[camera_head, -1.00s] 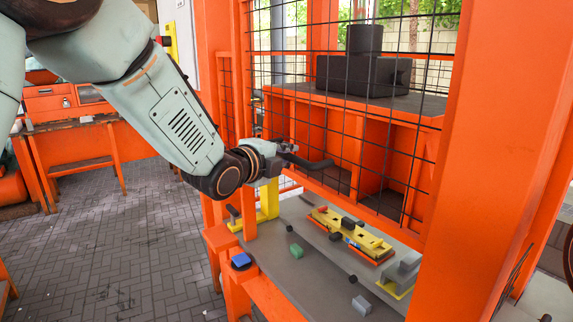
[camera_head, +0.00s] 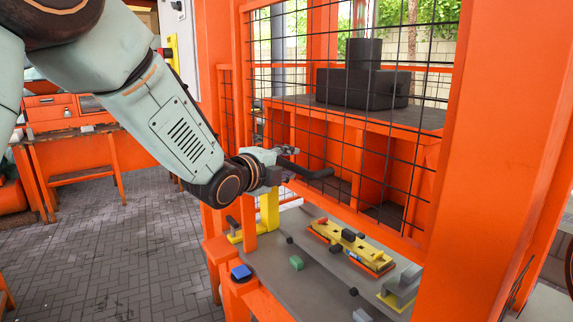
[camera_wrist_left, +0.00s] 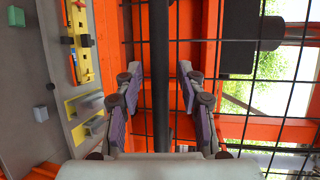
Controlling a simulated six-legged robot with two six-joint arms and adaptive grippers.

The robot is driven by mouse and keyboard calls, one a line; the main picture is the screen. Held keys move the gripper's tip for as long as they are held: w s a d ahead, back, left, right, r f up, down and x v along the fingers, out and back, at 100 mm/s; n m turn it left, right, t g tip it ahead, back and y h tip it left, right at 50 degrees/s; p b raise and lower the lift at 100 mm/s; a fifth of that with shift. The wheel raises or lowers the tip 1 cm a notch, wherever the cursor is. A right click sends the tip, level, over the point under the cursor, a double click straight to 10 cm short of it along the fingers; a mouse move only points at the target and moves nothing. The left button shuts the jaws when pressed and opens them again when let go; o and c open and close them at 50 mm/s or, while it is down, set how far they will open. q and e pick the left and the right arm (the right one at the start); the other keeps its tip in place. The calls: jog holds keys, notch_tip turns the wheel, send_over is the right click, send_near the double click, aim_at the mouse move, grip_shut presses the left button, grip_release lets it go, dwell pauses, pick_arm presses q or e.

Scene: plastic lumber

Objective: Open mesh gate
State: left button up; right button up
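The mesh gate is a black wire grid (camera_head: 300,100) in an orange frame, standing upright in front of the work cell. It also fills much of the left wrist view (camera_wrist_left: 225,150). A dark bar handle (camera_head: 318,173) sticks out at its lower part. In the left wrist view the handle (camera_wrist_left: 160,60) runs vertically between the two purple-padded fingers of my left gripper (camera_wrist_left: 155,95). The fingers are apart, with gaps visible on both sides of the bar. In the head view my left gripper (camera_head: 282,170) is at the handle's left end, its fingers partly hidden. My right gripper is not in view.
A thick orange post (camera_head: 490,160) stands at the right. Paved floor (camera_head: 120,250) is free at the left.

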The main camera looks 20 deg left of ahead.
pick_arm(q)
jog(key=shift+s, duration=0.1)
jog(key=v, duration=1.1)
jog(key=shift+s, duration=0.4)
jog(key=shift+a, duration=0.15)
